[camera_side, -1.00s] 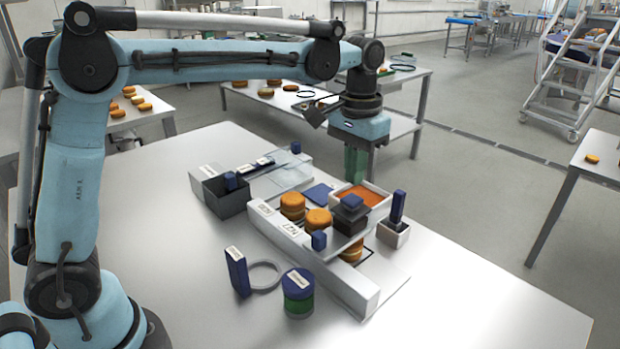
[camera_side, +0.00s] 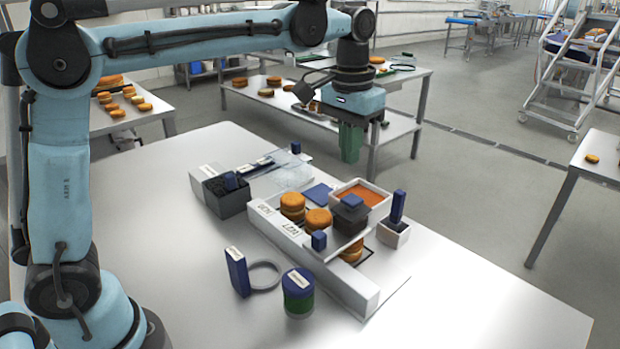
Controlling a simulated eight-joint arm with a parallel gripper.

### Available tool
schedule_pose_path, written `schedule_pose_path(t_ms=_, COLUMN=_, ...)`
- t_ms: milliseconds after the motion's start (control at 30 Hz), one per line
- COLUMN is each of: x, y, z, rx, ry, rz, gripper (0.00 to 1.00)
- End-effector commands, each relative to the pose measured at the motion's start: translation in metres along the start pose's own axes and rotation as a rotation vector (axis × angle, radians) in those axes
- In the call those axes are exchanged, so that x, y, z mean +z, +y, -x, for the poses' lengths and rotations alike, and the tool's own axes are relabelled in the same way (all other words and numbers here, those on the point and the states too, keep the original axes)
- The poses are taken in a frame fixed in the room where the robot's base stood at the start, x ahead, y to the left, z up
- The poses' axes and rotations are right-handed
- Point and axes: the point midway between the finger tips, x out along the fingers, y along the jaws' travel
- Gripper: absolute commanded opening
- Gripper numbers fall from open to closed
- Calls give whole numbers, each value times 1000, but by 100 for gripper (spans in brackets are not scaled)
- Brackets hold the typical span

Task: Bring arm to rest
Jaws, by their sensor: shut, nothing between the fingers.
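My gripper (camera_side: 350,143) has green fingers below a pale blue body. It hangs in the air above the far edge of the table (camera_side: 480,300), shut and empty, pointing down. It is clear of everything on the table. Beneath and in front of it lies the white rack (camera_side: 345,283) with filled rounds (camera_side: 318,221) standing in it. A dark block with a blue knob (camera_side: 351,202) sits by the rounds. A white tray of orange filling (camera_side: 362,192) lies behind them.
A grey bin (camera_side: 226,197) stands at the left of the rack. A blue-lidded green jar (camera_side: 298,292), a ring (camera_side: 264,275) and an upright blue block (camera_side: 237,271) stand in front. A small white holder (camera_side: 393,233) stands right. The table's front right is bare.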

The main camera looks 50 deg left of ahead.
Motion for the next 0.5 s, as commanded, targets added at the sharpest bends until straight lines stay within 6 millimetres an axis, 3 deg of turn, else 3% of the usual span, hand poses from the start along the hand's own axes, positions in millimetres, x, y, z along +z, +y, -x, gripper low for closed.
schedule_pose_path(t_ms=267, x=48, y=-24, z=-4, rx=15, ry=182, rz=2, gripper=0)
schedule_pose_path(t_ms=500, x=94, y=-42, z=-25, rx=14, ry=352, rz=1, gripper=0)
